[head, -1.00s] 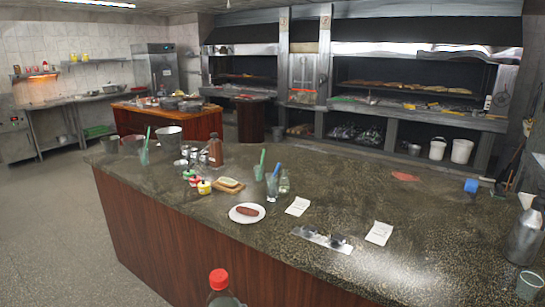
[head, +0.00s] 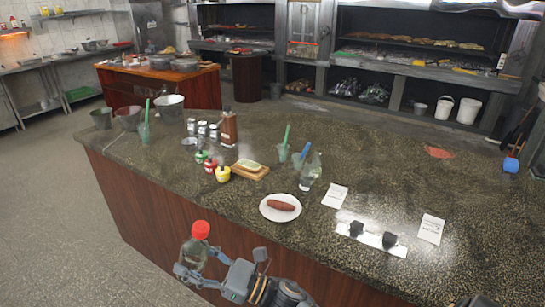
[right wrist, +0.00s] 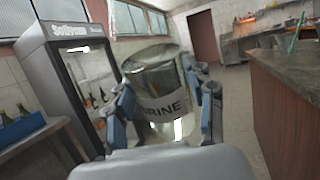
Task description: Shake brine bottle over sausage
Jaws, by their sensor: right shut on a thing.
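The brine bottle (head: 194,253) has a red cap and a greenish clear body, and is roughly upright in front of the counter's near side. My right gripper (head: 197,268) is shut around its body, left of and nearer than the plate. In the right wrist view the bottle (right wrist: 165,100) sits between the fingers, its pale label reading "RINE" in part. The brown sausage (head: 282,206) lies on a white plate (head: 268,214) on the counter, apart from the bottle. My left gripper is not in view.
The speckled dark counter (head: 400,180) carries red, green and yellow small bottles (head: 210,166), a wooden board (head: 250,170), a clear bottle (head: 310,170), cups and white cards (head: 431,229). A metal plate with two black pieces (head: 371,240) lies right of the sausage.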

